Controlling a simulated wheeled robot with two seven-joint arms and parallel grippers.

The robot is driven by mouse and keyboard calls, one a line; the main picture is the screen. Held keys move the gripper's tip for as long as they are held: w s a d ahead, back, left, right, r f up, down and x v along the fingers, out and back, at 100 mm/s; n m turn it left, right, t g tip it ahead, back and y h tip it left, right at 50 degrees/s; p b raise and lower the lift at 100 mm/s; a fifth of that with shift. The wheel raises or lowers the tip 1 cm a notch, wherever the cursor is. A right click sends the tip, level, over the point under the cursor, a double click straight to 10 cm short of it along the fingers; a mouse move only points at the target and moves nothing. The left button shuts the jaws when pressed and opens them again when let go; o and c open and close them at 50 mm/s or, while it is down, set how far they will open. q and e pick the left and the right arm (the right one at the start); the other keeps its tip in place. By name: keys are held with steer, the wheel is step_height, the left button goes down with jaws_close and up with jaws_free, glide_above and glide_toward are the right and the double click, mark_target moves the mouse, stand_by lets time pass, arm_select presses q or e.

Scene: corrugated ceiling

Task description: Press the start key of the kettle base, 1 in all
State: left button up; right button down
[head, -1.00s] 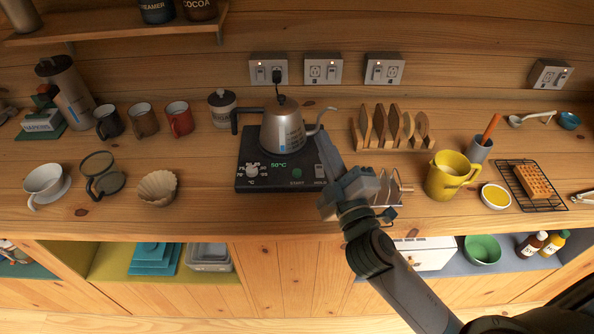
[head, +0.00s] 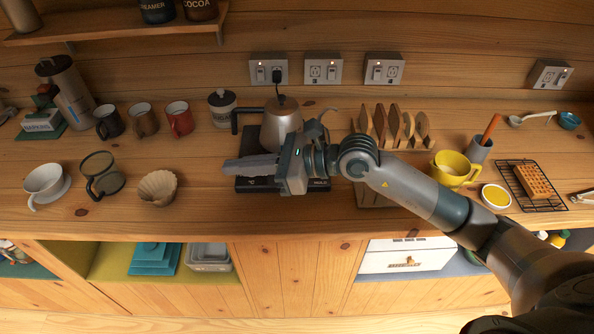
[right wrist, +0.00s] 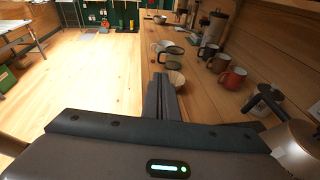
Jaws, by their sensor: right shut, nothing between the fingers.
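The kettle base (head: 244,186) is a dark slab on the wooden counter, mostly covered by my right gripper. A steel gooseneck kettle (head: 279,118) with a dark handle stands on it; part of the kettle shows at the right edge of the right wrist view (right wrist: 292,143). My right gripper (head: 228,167) is shut and empty, its fingers pointing left across the front part of the base. In the right wrist view the closed fingers (right wrist: 160,88) point along the counter. The start key and display are hidden behind the gripper; contact with the base cannot be told. My left gripper is not in view.
A tan dripper (head: 157,187) stands left of the fingertips, with a glass server (head: 103,178) beyond. A wooden rack (head: 412,133) and a yellow mug (head: 452,168) stand near my right arm. The counter's front strip is clear.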

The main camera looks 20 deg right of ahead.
steer(key=w+d+f+n+t+h, duration=0.1)
steer(key=w+d+f+h, duration=0.1)
steer(key=w+d+h, duration=0.3)
steer(key=w+d+f+t+h, duration=0.1)
steer(key=w+d+f+h, duration=0.2)
steer(key=d, duration=0.8)
steer(key=shift+w+d+n+h, duration=0.25)
steer(key=shift+w+n+h, duration=0.15)
steer(key=shift+w+h, duration=0.6)
steer(key=shift+f, duration=0.15)
step_height(320, 180, down, 7)
steer(key=b, duration=0.2)
steer(key=shift+f+b, duration=0.15)
steer(key=shift+b, duration=0.15)
steer(key=shift+f+b, duration=0.7)
steer(key=shift+b, duration=0.1)
steer(key=shift+f, duration=0.1)
